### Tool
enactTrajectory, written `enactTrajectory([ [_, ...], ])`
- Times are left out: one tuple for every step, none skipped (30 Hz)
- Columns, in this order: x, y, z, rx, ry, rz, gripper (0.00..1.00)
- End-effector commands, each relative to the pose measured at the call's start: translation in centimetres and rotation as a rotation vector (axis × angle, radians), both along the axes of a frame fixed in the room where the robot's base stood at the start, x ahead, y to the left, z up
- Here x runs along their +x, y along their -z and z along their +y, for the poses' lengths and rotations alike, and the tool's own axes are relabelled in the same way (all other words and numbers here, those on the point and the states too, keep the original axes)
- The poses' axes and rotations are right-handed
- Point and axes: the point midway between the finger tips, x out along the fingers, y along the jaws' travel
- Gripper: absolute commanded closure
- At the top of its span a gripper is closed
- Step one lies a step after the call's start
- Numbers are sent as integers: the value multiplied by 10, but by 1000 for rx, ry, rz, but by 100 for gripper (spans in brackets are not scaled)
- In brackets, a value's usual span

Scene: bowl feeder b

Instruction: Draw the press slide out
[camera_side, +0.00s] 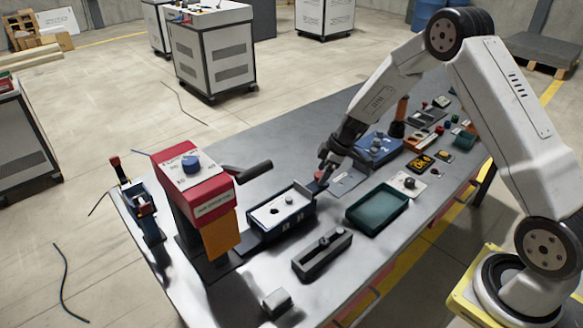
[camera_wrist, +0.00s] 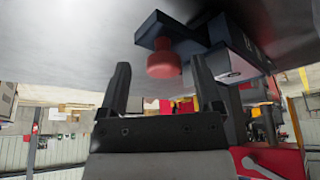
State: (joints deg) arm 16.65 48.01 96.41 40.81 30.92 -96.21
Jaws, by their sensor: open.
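The red press (camera_side: 195,190) with a blue knob on top and an orange guard stands at the left of the bench. Its slide (camera_side: 283,212), a dark blue block with a white top, lies on a dark rail to the right of the press. My gripper (camera_side: 322,182) is by the right end of the slide. In the wrist view my open gripper (camera_wrist: 160,72) has a finger on each side of a red knob (camera_wrist: 165,60) on a dark blue bar joined to the slide (camera_wrist: 240,50). I cannot tell whether either finger touches the knob.
A green tray (camera_side: 378,208) lies to the right of the slide. A dark grey slotted block (camera_side: 322,255) and a small grey block (camera_side: 277,303) are in front. A blue box (camera_side: 378,148) and other fixtures fill the far right. The front left bench surface is mostly clear.

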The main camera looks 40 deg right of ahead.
Motion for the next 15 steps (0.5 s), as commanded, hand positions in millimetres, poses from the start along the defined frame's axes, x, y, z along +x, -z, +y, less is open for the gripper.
enactTrajectory([
  [0,-2,0,0,0,0,17],
  [-1,-3,-1,1,0,-1,17],
  [-1,-5,-1,1,0,-1,17],
  [-1,-7,-2,0,0,-1,17],
  [-2,-8,-2,0,0,-1,17],
  [-3,-11,-3,0,0,-1,17],
  [-3,-14,-4,-1,0,-2,17],
  [-4,-17,-5,-2,0,-3,17],
  [-5,-21,-6,-1,1,-3,17],
  [-6,-24,-7,0,2,-2,17],
  [-7,-27,-8,0,2,-2,17],
  [-9,-32,-10,-1,2,-2,17],
  [-10,-35,-11,-1,1,-3,17],
  [-10,-39,-12,-2,2,-3,17],
  [-12,-43,-13,-2,2,-3,17],
])
